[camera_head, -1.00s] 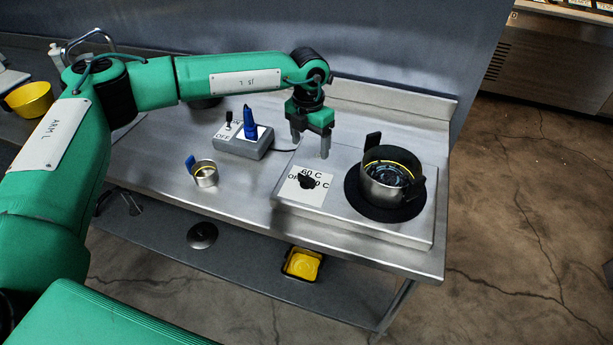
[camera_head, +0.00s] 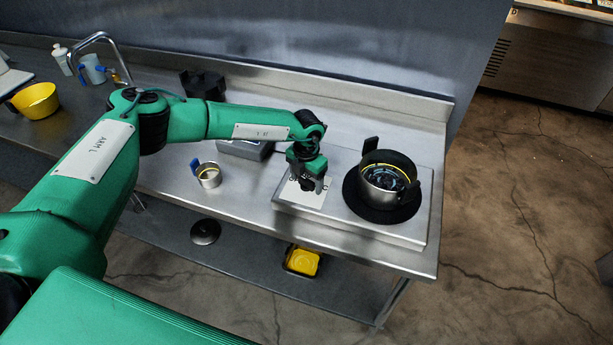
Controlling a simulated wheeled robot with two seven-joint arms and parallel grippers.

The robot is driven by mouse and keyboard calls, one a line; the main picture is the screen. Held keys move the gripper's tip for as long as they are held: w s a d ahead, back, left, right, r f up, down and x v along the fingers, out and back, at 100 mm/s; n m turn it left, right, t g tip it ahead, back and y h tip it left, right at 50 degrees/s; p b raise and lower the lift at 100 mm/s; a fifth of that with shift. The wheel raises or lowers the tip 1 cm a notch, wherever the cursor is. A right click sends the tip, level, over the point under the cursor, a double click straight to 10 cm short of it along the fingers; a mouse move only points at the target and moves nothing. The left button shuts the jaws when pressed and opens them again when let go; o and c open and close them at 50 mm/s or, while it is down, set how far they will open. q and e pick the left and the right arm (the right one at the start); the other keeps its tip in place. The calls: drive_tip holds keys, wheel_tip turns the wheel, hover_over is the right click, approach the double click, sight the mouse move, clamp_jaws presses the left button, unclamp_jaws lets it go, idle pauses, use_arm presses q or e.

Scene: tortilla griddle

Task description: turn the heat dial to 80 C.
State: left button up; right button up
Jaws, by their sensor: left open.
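The heat dial sits on the white label plate (camera_head: 308,197) at the left front of the griddle unit (camera_head: 350,228). My left gripper (camera_head: 307,186) is open and right over the dial, pointing down. It hides most of the dial and its markings, so I cannot read the dial's setting or tell whether the fingers touch it. A black pot with a metallic inside (camera_head: 385,182) stands on the round black hot plate (camera_head: 383,211) right of the dial. My right gripper is not in view.
A small metal cup with a blue handle (camera_head: 208,176) stands left of the griddle. A grey switch box (camera_head: 240,148) is partly behind my left arm. A yellow bowl (camera_head: 36,101) is at far left. The counter front between cup and griddle is clear.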

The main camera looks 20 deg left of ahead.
use_arm(q)
drive_tip(key=shift+f, duration=0.1)
drive_tip(key=c, duration=1)
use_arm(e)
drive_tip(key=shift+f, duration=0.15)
